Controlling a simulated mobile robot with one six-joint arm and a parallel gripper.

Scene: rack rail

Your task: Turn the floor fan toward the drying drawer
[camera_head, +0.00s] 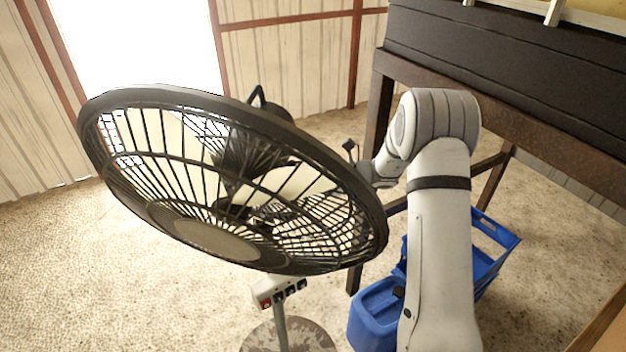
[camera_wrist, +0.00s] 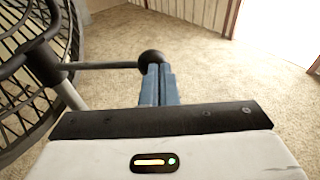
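The floor fan (camera_head: 210,232) fills the left and middle of the head view. Its round black cage is tilted, with its front toward the camera, above a thin pole and round base. A black ball knob (camera_wrist: 151,59) on a rod sticks out from the fan in the wrist view. My gripper (camera_wrist: 160,68) has its blue fingers together, their tips overlapping the knob's lower edge; I cannot tell whether they touch it. The fan's rim partly hides my gripper in the head view. A dark wooden rack (camera_head: 500,55) stands at upper right; I cannot make out which part is the drying drawer.
A switch box (camera_head: 279,291) sits on the fan's pole. Pale floor (camera_head: 60,270) is clear at left, before a bright doorway (camera_head: 140,45).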

